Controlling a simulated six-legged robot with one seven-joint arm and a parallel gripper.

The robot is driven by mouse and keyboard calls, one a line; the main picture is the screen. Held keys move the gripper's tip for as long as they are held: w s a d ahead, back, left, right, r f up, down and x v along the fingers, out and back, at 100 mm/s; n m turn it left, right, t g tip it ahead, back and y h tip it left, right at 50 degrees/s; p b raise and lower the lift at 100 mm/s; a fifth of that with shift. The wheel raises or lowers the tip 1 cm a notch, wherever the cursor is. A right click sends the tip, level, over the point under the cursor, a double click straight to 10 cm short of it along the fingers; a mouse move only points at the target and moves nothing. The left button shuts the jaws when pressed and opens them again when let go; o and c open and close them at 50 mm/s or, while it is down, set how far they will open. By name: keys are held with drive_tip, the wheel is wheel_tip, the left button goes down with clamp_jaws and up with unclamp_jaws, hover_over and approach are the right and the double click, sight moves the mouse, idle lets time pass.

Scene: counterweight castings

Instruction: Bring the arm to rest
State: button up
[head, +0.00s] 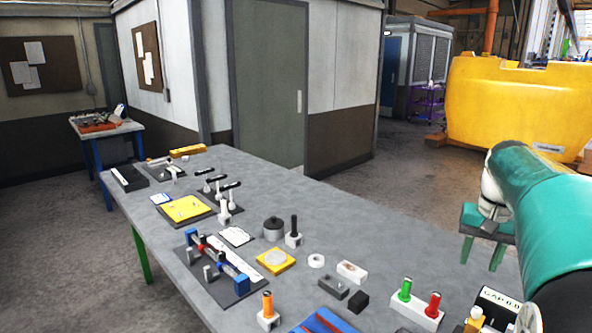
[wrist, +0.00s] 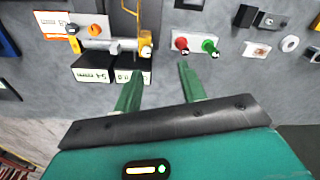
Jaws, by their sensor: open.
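My arm (head: 545,205), teal with a pale joint, reaches in from the right edge of the head view above the grey worktable (head: 330,213). My gripper (wrist: 160,75) shows in the wrist view. Its two green fingers are apart, with nothing between them but bare table surface. The fingertips point toward the table, near a white block with a red knob (wrist: 181,44) and a green knob (wrist: 208,46). Black boxes with white number labels (wrist: 130,76) lie just left of the fingers.
The same knob block (head: 416,313) stands near the table's front right. A yellow square block (head: 276,261), an orange-handled tool (head: 268,305) and a blue-and-red fixture (head: 218,262) stand further left. A large yellow casting (head: 515,105) is beyond the table. Bare table lies along its far right side.

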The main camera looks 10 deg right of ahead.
drive_tip(key=s+a+n+t, duration=0.1)
drive_tip(key=s+a+n, duration=0.15)
drive_tip(key=a, duration=0.65)
drive_tip(key=s+a+n+t, duration=0.15)
drive_tip(key=s+a, duration=0.25)
drive_tip(key=a, duration=0.4)
drive_tip(key=s+a+f+n+t, duration=0.2)
drive_tip(key=s+a+f, duration=0.4)
drive_tip(key=s+a, duration=0.3)
drive_tip(key=shift+s+a+f+n, duration=0.3)
drive_tip(key=shift+a+f+n, duration=0.1)
drive_tip(key=shift+a, duration=0.15)
drive_tip(key=shift+t, duration=0.25)
